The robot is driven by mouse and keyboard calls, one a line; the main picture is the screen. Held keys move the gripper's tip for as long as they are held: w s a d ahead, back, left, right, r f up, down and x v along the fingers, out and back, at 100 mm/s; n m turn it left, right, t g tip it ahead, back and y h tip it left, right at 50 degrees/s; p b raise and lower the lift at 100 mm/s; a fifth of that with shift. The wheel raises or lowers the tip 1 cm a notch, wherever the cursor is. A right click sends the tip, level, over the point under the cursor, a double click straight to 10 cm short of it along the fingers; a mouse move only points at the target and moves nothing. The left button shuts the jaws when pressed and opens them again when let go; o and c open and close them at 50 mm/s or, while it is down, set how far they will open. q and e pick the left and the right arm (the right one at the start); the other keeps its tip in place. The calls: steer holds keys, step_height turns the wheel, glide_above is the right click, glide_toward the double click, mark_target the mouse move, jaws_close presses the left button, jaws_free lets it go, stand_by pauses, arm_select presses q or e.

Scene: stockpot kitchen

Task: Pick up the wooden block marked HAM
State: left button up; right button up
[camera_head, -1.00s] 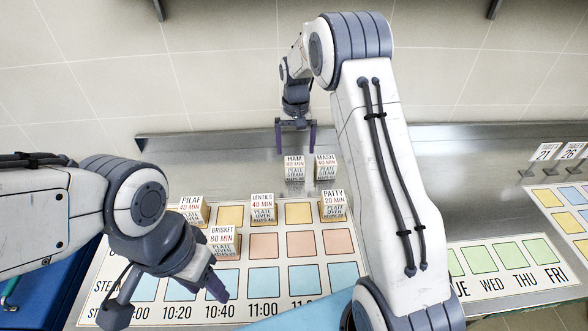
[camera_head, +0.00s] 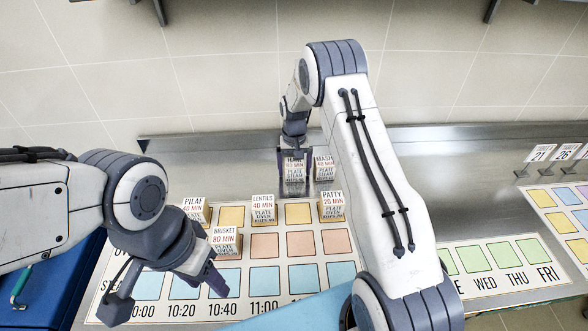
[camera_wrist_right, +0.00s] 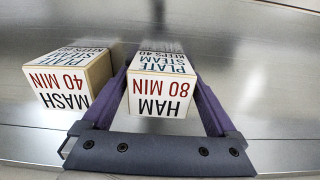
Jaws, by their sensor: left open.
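The wooden block marked HAM (camera_head: 295,172) stands upright on the steel counter. It shows close up in the right wrist view (camera_wrist_right: 160,92). My right gripper (camera_head: 294,186) has come down over it, with one purple finger on each side. The fingers (camera_wrist_right: 161,85) lie very near the block's sides; I cannot tell whether they press on it. The gripper hides part of the block in the head view. My left gripper (camera_head: 172,288) is open and empty over the lower left of the printed board.
The MASH block (camera_head: 325,168) stands just right of HAM; in the wrist view (camera_wrist_right: 68,82) it is close beside one finger. The LENTILS (camera_head: 263,209), PATTY (camera_head: 332,206), PILAF (camera_head: 194,209) and BRISKET (camera_head: 226,242) blocks stand on the board (camera_head: 302,314). The counter left of HAM is clear.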

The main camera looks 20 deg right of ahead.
steer(key=c, duration=1)
steer(key=shift+c, duration=0.4)
steer(key=shift+r, duration=0.15)
